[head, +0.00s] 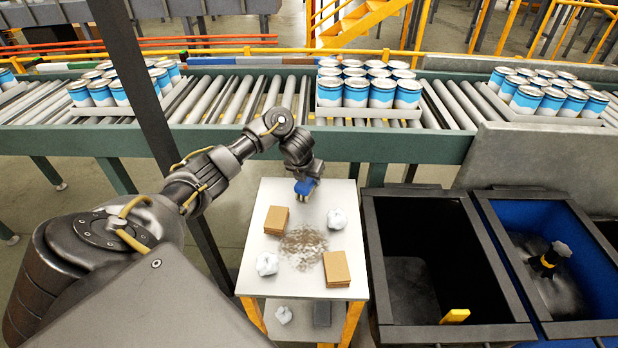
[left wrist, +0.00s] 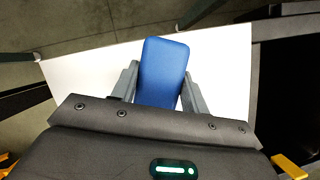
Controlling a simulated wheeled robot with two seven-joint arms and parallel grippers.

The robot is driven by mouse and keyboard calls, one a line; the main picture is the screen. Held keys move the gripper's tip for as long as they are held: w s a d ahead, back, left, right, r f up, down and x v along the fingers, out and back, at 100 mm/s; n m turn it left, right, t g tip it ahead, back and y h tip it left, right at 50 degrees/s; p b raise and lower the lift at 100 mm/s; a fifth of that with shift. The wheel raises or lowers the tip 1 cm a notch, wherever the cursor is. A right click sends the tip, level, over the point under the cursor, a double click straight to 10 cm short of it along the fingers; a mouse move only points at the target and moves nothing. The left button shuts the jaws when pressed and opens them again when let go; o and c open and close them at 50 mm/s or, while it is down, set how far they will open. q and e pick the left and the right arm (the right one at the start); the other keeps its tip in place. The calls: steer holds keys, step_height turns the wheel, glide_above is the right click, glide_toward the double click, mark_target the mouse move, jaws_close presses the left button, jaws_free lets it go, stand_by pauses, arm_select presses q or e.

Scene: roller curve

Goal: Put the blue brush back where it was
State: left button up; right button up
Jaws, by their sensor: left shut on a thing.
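The blue brush (left wrist: 163,70) is between the fingers of my left gripper (left wrist: 158,92), which is shut on it in the left wrist view. In the head view the brush (head: 305,187) shows as a small blue block under my left gripper (head: 302,180), over the far part of the white table (head: 336,194). I cannot tell whether the brush touches the tabletop. A patch of brown dirt (head: 303,248) lies in the middle of the table. My right gripper is not in view.
Cardboard stacks (head: 276,220) (head: 336,268) and crumpled white balls (head: 337,218) (head: 267,263) lie on the table. Right of it stand a black bin (head: 372,250) and a blue bin (head: 595,250). A roller conveyor (head: 240,100) with trays of cans runs behind.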

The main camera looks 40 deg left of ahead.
arm_select(q)
steer(key=o, duration=1.3)
steer(key=shift+f, duration=0.15)
steer(key=shift+r+p, duration=0.3)
steer(key=shift+r, duration=0.1)
steer(key=p+v, duration=0.6)
steer(key=v, duration=0.4)
steer(key=shift+s+r, duration=0.1)
steer(key=shift+r, duration=0.2)
steer(key=shift+s+r+p, duration=0.3)
steer(key=shift+r+p, duration=0.05)
steer(key=shift+r, duration=0.1)
steer(key=shift+w+d, duration=0.1)
steer(key=shift+d, duration=0.05)
